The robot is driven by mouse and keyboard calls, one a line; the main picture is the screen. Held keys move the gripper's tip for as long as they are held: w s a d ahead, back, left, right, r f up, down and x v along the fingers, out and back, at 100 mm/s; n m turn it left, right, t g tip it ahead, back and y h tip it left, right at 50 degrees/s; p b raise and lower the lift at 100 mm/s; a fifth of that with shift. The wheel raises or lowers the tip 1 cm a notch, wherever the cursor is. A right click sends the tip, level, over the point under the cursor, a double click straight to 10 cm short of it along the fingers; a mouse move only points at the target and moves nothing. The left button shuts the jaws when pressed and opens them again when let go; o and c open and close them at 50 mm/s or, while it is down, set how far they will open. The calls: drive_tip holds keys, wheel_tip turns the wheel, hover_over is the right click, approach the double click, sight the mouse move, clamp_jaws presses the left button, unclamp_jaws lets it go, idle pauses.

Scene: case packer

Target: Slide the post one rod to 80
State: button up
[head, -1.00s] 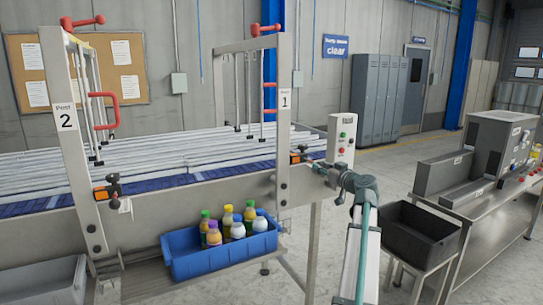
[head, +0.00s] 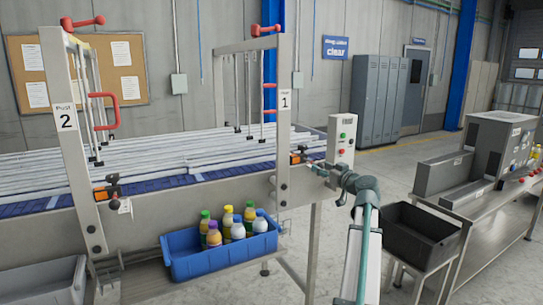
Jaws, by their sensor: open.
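Post one (head: 284,140) is the upright grey post with the label "1", right of centre. A clamp with an orange block and a black knob (head: 299,155) is on its right side at rail height. The post one rod and its scale are too small to make out. My gripper (head: 312,163) is just right of the clamp, at about the same height. It is open, and it looks empty. At this size I cannot tell whether its fingers are around the rod or only beside it.
Post two (head: 72,150) stands at left with a similar orange clamp (head: 106,193). A blue bin of bottles (head: 181,262) sits below the rail. A control box with buttons (head: 341,138) stands close behind my gripper. A dark crate (head: 415,235) is at right.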

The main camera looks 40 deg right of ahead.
drive_tip(key=shift+s, duration=0.1)
drive_tip(key=b+v, duration=0.3)
drive_tip(key=v, duration=0.4)
drive_tip(key=shift+b, duration=0.35)
idle(0.5)
